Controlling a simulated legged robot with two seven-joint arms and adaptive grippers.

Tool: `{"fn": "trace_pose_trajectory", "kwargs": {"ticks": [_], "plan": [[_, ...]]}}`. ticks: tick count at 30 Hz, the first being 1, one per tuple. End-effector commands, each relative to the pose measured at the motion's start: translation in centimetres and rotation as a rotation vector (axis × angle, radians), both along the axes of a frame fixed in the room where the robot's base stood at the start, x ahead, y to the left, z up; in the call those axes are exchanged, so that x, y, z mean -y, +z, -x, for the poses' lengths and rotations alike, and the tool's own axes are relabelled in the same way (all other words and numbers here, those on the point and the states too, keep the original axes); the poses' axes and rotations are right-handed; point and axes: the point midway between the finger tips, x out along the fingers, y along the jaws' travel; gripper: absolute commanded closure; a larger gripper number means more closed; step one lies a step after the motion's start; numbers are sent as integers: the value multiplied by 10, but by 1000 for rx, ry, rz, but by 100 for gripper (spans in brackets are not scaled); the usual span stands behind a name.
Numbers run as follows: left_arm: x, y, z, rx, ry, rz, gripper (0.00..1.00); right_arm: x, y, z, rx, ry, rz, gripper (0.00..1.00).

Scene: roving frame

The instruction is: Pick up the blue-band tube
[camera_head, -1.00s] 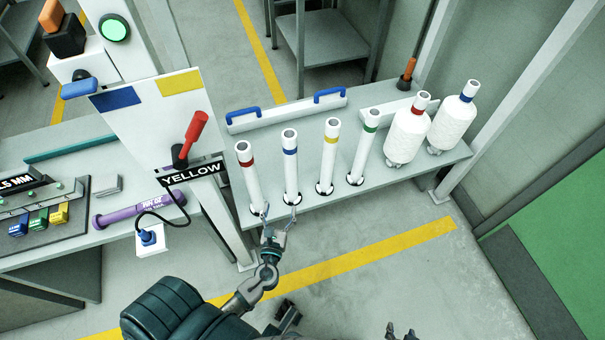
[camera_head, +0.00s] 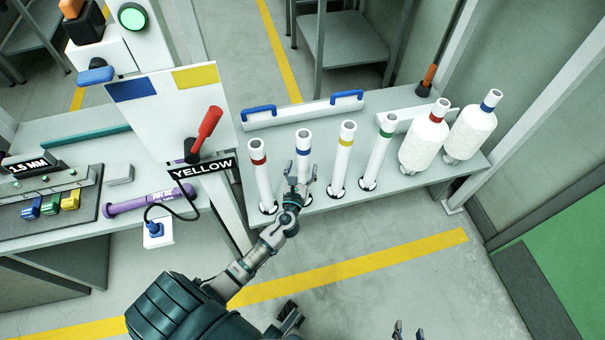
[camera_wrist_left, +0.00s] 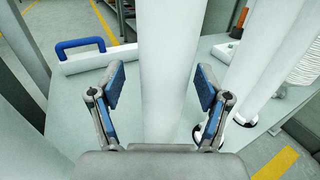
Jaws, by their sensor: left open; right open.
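The blue-band tube (camera_head: 304,144) stands upright on the grey bench, between the red-band tube (camera_head: 261,178) and the yellow-band tube (camera_head: 342,160). My left gripper (camera_head: 302,172) is open in front of its middle, with the fingers on either side of it. In the left wrist view a white tube (camera_wrist_left: 170,70) rises between the two blue-padded fingers of the left gripper (camera_wrist_left: 160,88), with a gap showing at each side. Its band is outside that view. My right gripper (camera_head: 408,332) is open at the bottom edge of the head view, only its fingertips showing.
The green-band tube (camera_head: 378,150) and two wrapped white spools (camera_head: 423,143) stand to the right on the bench. A panel with a red lever (camera_head: 207,130) and a YELLOW label stands left. A white bar with blue handles (camera_head: 305,114) lies behind the tubes.

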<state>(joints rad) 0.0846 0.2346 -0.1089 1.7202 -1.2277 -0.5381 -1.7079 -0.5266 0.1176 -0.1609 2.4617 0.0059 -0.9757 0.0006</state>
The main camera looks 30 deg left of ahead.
Motion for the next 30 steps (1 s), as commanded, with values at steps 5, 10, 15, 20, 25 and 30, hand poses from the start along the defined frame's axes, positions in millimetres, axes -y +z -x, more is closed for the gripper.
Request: {"fn": "trace_pose_trajectory", "kwargs": {"ticks": [5, 10, 15, 20, 25, 30], "plan": [[-2, 0, -7, 0, 0, 1, 24, 0, 2, -3, 22, 1, -4, 48], [-4, 0, -6, 0, 0, 2, 31, -2, 2, -3, 21, 1, -2, 48], [-5, -1, -6, 0, 0, 3, 74, -2, 1, -4, 19, 1, -2, 48], [-4, -1, -6, 0, 0, 2, 97, -2, 1, -4, 19, 0, -2, 48], [-4, -1, -6, -1, 0, 2, 97, -2, 1, -3, 18, 1, -2, 48], [-4, 3, -6, -1, 0, 4, 97, 1, 0, 3, -15, -1, 7, 48]]}}
